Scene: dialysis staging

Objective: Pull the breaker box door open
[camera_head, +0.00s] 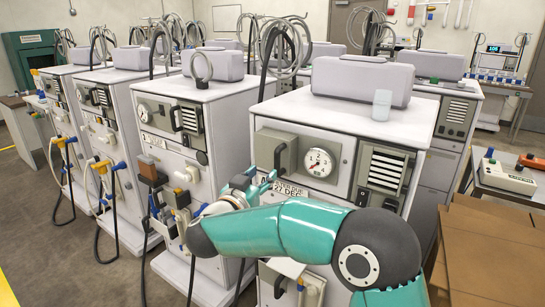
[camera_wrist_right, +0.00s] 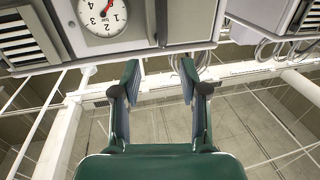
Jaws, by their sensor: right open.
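A beige box-like door (camera_head: 275,150) with a dark vertical handle (camera_head: 280,156) is on the front panel of the nearest white machine, left of a round gauge (camera_head: 320,162). It looks shut; no readable label names it the breaker box. My right gripper (camera_head: 257,180) is in front of that panel, just below the door and handle. In the right wrist view its two fingers (camera_wrist_right: 160,70) are spread with nothing between them. There the gauge (camera_wrist_right: 102,15) and a dark handle (camera_wrist_right: 162,22) lie beyond the fingertips, apart from them. My left gripper does not show.
Similar machines (camera_head: 190,120) stand in a row to the left, with hoses and connectors on their fronts. A green cabinet (camera_head: 32,58) is at the back left wall. Brown cardboard (camera_head: 490,250) and a table with devices (camera_head: 508,177) are at the right. Floor shows at left.

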